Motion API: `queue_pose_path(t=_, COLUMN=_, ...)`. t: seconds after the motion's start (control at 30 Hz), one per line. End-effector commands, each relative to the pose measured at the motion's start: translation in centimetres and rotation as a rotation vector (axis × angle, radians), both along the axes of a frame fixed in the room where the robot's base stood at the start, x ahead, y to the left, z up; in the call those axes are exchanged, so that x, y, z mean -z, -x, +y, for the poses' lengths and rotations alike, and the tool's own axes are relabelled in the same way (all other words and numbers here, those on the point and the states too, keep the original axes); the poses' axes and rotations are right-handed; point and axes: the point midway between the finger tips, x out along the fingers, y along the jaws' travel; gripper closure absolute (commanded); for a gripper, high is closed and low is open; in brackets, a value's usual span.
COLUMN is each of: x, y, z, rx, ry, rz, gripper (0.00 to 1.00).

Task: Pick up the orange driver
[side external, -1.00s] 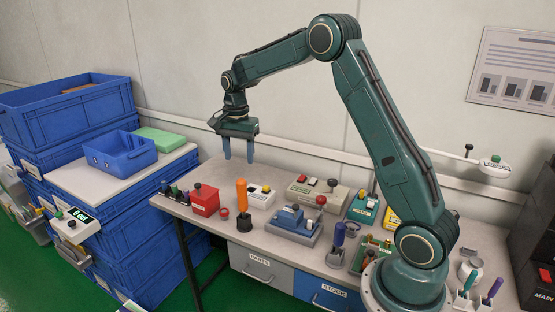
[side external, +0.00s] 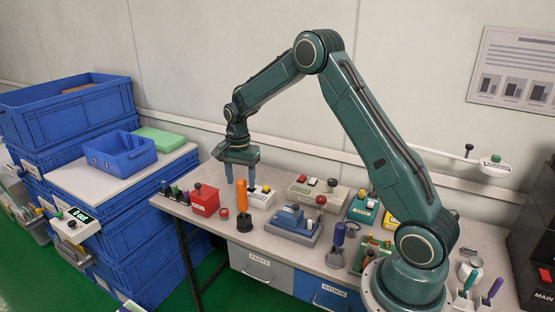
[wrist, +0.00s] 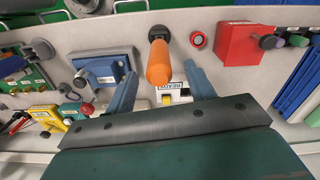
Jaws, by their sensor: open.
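The orange driver (side external: 241,194) stands upright in a dark round holder (side external: 244,222) near the table's front edge in the side view. In the wrist view the orange driver (wrist: 159,64) points toward the camera from its black holder (wrist: 159,34). My gripper (side external: 240,187) is open and empty, pointing down, with its blue fingers level with the upper part of the handle. In the wrist view the fingertips of my gripper (wrist: 160,72) lie to either side of the handle, with gaps. The side view does not clearly show the remaining depth between fingers and handle.
A white tester (side external: 263,197) stands just behind the driver, partly under my gripper. A red box (side external: 205,202) and a small red button (side external: 224,213) are to the left. A blue tester (side external: 295,222) is to the right. The table's front edge is close.

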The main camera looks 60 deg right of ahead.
Motion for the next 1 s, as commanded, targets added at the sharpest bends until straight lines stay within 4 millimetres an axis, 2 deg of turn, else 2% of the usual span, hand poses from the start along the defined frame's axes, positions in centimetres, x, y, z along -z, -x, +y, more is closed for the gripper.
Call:
queue_pose_path(t=0.2, x=2.6, y=0.2, z=0.0, rx=0.000, ry=-0.001, rz=0.004, gripper=0.46)
queue_pose_path(t=0.4, x=4.3, y=0.1, z=0.0, rx=0.000, ry=-0.001, rz=0.002, gripper=0.46)
queue_pose_path(t=0.97, x=4.5, y=0.1, z=0.0, rx=0.000, ry=0.000, rz=0.001, gripper=0.46)
queue_pose_path(t=1.0, x=4.5, y=0.1, z=0.0, rx=0.000, ry=0.000, rz=0.001, gripper=0.54)
